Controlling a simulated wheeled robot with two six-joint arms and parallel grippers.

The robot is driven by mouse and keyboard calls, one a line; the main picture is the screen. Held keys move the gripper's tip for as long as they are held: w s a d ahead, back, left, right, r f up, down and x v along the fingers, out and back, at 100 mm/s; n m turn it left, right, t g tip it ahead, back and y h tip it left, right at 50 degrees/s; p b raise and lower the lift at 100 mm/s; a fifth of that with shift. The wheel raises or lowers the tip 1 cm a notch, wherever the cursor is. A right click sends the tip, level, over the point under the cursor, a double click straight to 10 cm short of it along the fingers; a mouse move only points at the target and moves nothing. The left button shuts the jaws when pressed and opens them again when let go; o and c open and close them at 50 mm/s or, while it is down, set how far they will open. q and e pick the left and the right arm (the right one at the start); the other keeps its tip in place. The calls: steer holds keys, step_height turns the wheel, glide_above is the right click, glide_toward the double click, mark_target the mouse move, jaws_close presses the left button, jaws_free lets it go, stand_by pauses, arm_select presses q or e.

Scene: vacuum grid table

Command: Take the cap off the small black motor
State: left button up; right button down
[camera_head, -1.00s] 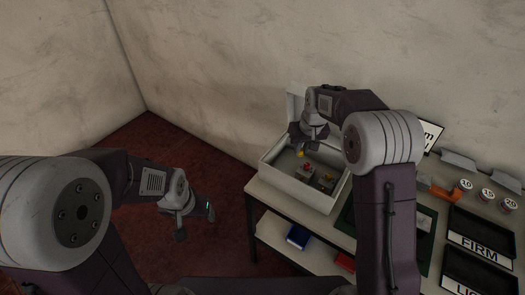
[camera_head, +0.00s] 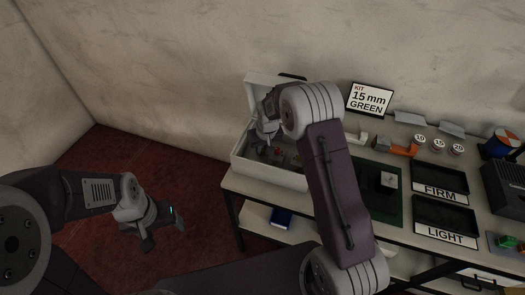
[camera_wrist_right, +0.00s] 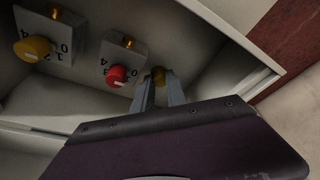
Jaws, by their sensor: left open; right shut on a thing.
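My right gripper (camera_head: 264,140) is inside the open white box (camera_head: 266,176) at the table's left end. In the right wrist view, its fingers (camera_wrist_right: 158,92) are closed on a small yellow-brown piece (camera_wrist_right: 157,76), which they partly hide. My left gripper (camera_head: 162,230) is open and empty above the red floor, left of the table. At the far right of the table is a blue cylinder with an orange and white end (camera_head: 503,140). I cannot make out a small black motor or its cap with certainty.
In the box are grey blocks with a yellow knob (camera_wrist_right: 32,48) and a red knob (camera_wrist_right: 117,74). A dark green mat (camera_head: 378,208), black trays marked FIRM (camera_head: 440,181) and LIGHT (camera_head: 444,217), numbered weights (camera_head: 438,145) and a kit sign (camera_head: 369,98) are on the table.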

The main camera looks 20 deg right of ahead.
steer(key=shift+f, duration=0.75)
steer(key=shift+w+f, duration=0.1)
steer(key=shift+f, duration=0.15)
steer(key=c, duration=1.6)
jaws_free()
steer(key=shift+r, duration=0.5)
steer(key=v, duration=1.2)
steer(key=s+f, duration=0.1)
steer(key=s, duration=0.6)
steer(key=s+d+f+m+g, duration=0.1)
steer(key=s, duration=0.6)
steer(key=s+f+g, duration=0.1)
steer(key=s, duration=0.7)
steer(key=shift+s+d+f, duration=0.1)
steer(key=shift+d+f, duration=0.15)
steer(key=shift+f, duration=0.15)
